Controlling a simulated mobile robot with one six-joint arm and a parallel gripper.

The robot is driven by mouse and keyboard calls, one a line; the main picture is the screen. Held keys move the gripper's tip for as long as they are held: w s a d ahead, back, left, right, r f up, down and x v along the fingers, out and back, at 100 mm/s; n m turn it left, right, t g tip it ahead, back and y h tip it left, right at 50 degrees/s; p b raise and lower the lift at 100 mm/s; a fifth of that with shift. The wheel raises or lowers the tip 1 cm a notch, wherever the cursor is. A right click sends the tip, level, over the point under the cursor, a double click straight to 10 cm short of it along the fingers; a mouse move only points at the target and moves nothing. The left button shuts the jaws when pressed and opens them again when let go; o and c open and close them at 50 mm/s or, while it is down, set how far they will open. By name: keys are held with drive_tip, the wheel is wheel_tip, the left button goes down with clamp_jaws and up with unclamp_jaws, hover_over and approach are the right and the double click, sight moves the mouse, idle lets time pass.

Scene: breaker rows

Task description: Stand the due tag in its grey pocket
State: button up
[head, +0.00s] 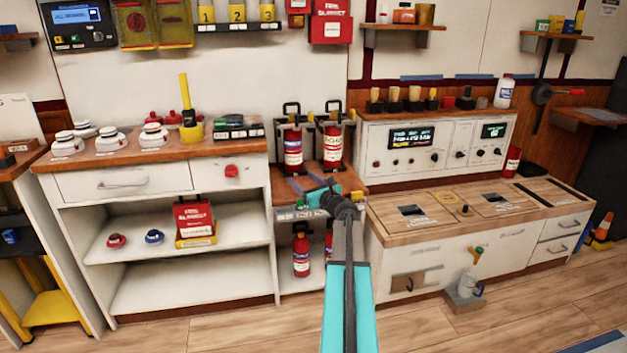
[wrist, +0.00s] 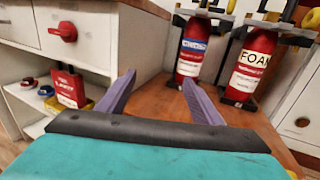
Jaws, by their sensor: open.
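My gripper (head: 312,185) is over the front of the low wooden shelf (head: 352,184) that holds two fire extinguishers. I cannot make out the due tag in either view. A strip of small pale labels or holders (head: 290,214) runs along the front of this shelf, partly behind my gripper. I cannot tell whether the grey pocket is among them.
The left extinguisher (head: 293,152) and the FOAM extinguisher (wrist: 247,68) stand just beyond my gripper. More extinguishers (head: 301,252) stand below. A white cabinet with a red knob (wrist: 63,32) is close on the left. A wooden-topped counter (head: 400,234) is on the right.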

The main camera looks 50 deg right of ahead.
drive_tip(key=w+a+n+y, duration=0.1)
drive_tip(key=w+a+y, duration=0.1)
drive_tip(key=a, duration=0.5)
drive_tip(key=shift+w+a+n+t+y, duration=0.3)
drive_tip(key=shift+w+y, duration=0.1)
drive_tip(key=shift+w, duration=0.1)
idle(0.5)
